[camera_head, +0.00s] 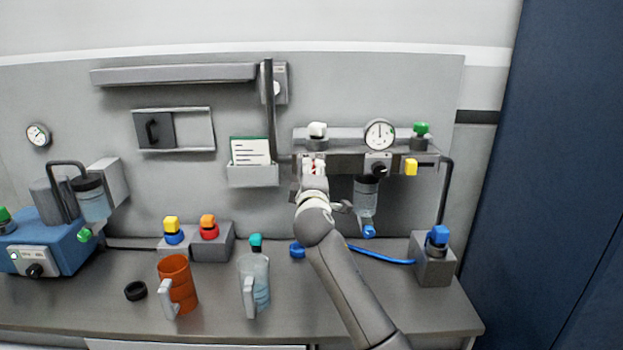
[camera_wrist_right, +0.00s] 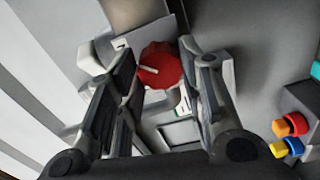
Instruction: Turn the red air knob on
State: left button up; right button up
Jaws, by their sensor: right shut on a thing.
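The red air knob (camera_wrist_right: 160,64) shows between the fingers of my right gripper (camera_wrist_right: 160,72) in the right wrist view. It is a round, ridged knob with a white pointer mark, which lies roughly sideways toward the left in that view. My right gripper is shut on the knob, one finger on each side. In the head view my right gripper (camera_head: 312,166) is at the left end of the grey wall unit (camera_head: 345,160), and it hides nearly all of the knob. My left gripper is not in view.
A gauge (camera_head: 380,134), a black knob (camera_head: 378,169) and a yellow part (camera_head: 411,167) are on the unit, right of my gripper. A card holder (camera_head: 252,175) is close on its left.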

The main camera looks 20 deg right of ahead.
jog(key=shift+f+m, duration=0.1)
jog(key=shift+m, duration=0.2)
dwell(0.4)
jog(key=o, duration=1)
jog(key=shift+o, duration=0.2)
jog(key=v, duration=1.2)
